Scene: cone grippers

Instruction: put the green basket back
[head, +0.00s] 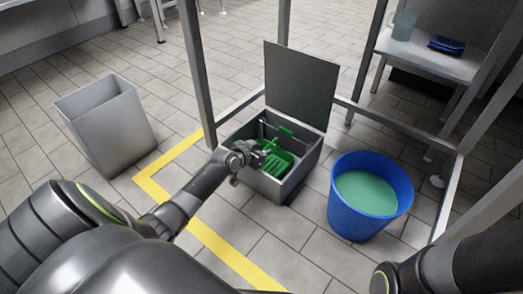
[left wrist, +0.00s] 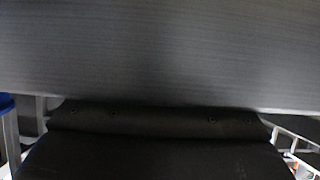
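The green basket (head: 277,164) sits inside an open grey metal box (head: 283,193) on the floor in the head view. The box's flat lid (head: 299,84) stands up at the back. My left gripper (head: 264,155) reaches over the box's left side, right at the basket's left part. Its fingers are small and dark there, and I cannot tell whether they grip the basket. The left wrist view shows only a grey metal surface (left wrist: 160,55) very close, above the dark gripper body; the fingertips and basket are hidden. My right arm shows at the lower right, its gripper out of view.
A blue bucket (head: 340,210) with green liquid stands right of the box. Metal frame posts (head: 197,75) rise around it. A grey bin (head: 112,130) stands at the left. Yellow tape (head: 216,244) marks the floor. A bench (head: 428,60) holds a jug and blue cloth.

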